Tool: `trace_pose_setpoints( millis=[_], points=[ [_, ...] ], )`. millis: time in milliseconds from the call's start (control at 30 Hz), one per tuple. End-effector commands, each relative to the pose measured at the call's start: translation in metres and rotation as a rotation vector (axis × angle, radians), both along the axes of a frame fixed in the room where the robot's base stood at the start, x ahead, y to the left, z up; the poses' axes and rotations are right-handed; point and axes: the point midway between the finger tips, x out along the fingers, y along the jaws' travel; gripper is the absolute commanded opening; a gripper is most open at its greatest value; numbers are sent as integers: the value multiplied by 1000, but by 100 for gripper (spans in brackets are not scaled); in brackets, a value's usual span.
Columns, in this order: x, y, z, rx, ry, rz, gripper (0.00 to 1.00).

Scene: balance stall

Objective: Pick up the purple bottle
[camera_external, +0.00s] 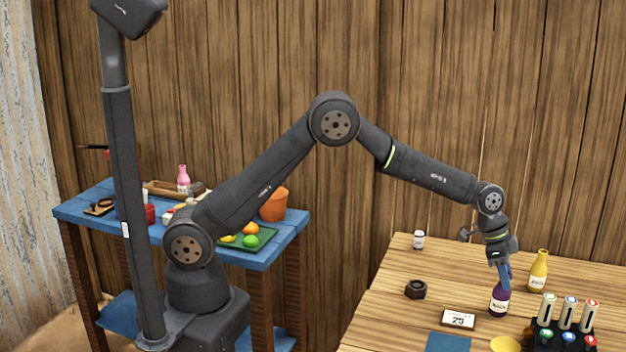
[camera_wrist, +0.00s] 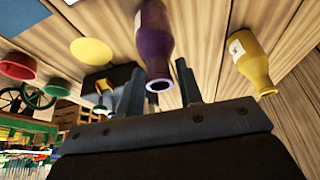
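The purple bottle (camera_external: 499,303) stands upright on the wooden table, with a white label on its front. My gripper (camera_external: 504,277) points down at the bottle's top and covers part of its neck in the external view. In the wrist view, the purple bottle (camera_wrist: 154,42) shows with its open mouth towards the camera. The two fingers of my gripper (camera_wrist: 160,88) stand apart, one on each side of the bottle's neck, with small gaps visible. The gripper looks open; contact with the bottle cannot be made out.
A yellow bottle (camera_external: 538,272) stands close by on the right. A dark nut-shaped object (camera_external: 415,289), a price card (camera_external: 458,319) and a white jar (camera_external: 418,240) stand left. A yellow disc (camera_external: 505,344) lies in front.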

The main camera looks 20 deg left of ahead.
Motion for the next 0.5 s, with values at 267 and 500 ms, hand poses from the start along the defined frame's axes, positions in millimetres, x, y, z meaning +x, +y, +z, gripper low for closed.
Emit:
trace_pose_setpoints(
  millis=[267,500],
  points=[
    [0,0,0,1,0,0,0],
    [0,1,0,1,0,0,0]
  ],
)
